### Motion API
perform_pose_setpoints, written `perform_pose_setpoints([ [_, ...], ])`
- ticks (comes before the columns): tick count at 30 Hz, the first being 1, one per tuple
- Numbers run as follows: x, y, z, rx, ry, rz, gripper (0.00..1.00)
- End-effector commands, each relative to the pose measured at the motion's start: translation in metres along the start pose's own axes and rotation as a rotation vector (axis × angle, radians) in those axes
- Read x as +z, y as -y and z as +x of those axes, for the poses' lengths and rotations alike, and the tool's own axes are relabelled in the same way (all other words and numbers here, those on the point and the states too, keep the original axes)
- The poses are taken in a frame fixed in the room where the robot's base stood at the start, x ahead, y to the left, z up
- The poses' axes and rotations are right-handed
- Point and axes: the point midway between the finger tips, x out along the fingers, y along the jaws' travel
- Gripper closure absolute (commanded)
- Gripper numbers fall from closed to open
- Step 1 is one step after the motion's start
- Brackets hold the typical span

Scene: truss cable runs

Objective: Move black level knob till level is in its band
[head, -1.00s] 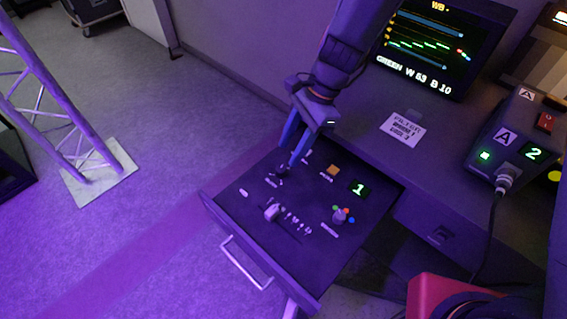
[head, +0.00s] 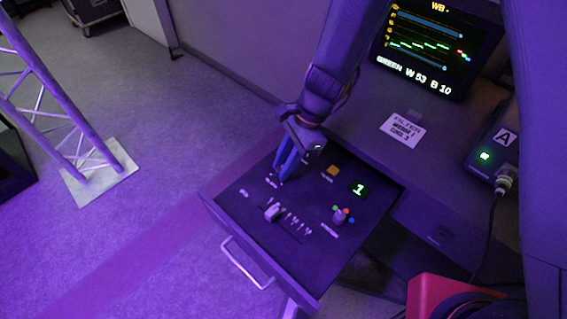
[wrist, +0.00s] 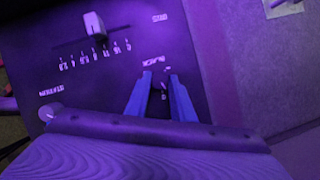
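The drawer panel (head: 230,200) carries a small dark knob, which I take for the black level knob; my gripper's fingers mostly hide it in the head view. My gripper (head: 281,178) reaches down to that spot at the panel's upper left. In the wrist view, its two blue fingers (wrist: 160,78) stand on either side of a dark spot below a small white label, with a narrow gap between them. Whether they touch the knob is unclear. The monitor (head: 437,45) shows coloured traces, markers and a line reading GREEN, W 53, B 10.
A white slider cap (head: 272,212) with a number scale, a knob with coloured dots (head: 339,216), an orange button (head: 333,170) and a green "1" display (head: 358,189) share the panel. A cabled box marked A (head: 492,150) stands at right. A truss (head: 55,95) stands left.

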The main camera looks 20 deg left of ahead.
Motion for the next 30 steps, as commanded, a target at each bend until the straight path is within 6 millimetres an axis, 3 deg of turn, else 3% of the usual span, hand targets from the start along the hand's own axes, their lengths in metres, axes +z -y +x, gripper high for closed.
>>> perform_pose_setpoints([
  [14, 0.0007, 0.0009, -0.0009, 0.039, 0.000, -0.094, 1.00],
  [30, 0.0016, 0.0041, 0.0000, 0.205, 0.000, -0.495, 1.00],
])
